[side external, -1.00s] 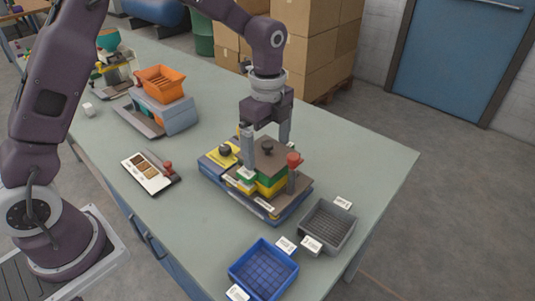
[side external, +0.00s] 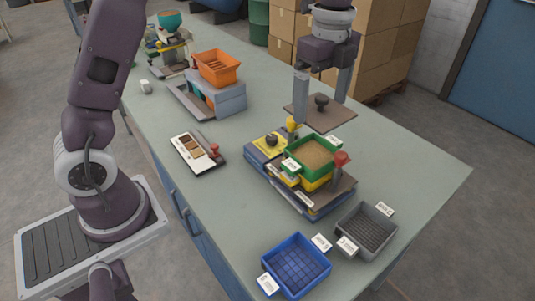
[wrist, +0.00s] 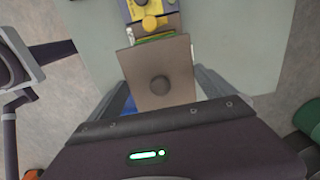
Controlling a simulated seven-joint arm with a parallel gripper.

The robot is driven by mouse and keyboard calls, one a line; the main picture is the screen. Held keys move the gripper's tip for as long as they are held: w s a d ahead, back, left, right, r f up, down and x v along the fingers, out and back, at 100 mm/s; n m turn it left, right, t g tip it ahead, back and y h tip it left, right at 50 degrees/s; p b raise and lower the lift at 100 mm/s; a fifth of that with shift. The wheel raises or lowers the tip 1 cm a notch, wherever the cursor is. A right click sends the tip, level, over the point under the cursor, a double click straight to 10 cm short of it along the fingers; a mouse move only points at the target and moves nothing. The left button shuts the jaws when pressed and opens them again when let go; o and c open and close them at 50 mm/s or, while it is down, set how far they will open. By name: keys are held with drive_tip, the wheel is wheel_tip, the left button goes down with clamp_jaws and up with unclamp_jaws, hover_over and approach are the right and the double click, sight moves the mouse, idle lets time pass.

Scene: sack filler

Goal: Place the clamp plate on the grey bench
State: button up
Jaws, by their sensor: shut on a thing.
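The clamp plate (side external: 330,117) is a flat brown square with a dark round knob. My gripper (side external: 321,104) is shut on it, one finger at each side. It hangs level above the far side of the filler stack, clear of it. In the wrist view the plate (wrist: 157,62) lies between the fingers and hides part of the stack. The stack has a green frame (side external: 292,153) filled with tan grain over a yellow frame, on a blue-grey base. The grey bench (side external: 425,165) is below, with bare surface right of the stack.
A red-knobbed post (side external: 341,159) and a yellow pad with a dark knob (side external: 270,141) flank the green frame. A blue tray (side external: 296,265) and a grey tray (side external: 366,231) stand in front. A sample card (side external: 196,152) and an orange bin (side external: 217,67) are left.

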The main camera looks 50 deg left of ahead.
wheel_tip(320, 180, up, 5)
drive_tip(key=shift+f, duration=0.2)
drive_tip(key=s+a+r, duration=0.3)
drive_tip(key=s+a, duration=0.3)
drive_tip(key=a, duration=0.1)
hover_over(226, 191)
wheel_tip(226, 191, down, 3)
wheel_tip(226, 191, down, 26)
drive_tip(key=shift+f, duration=0.1)
drive_tip(key=o, duration=1.7)
drive_tip(key=shift+f, duration=0.1)
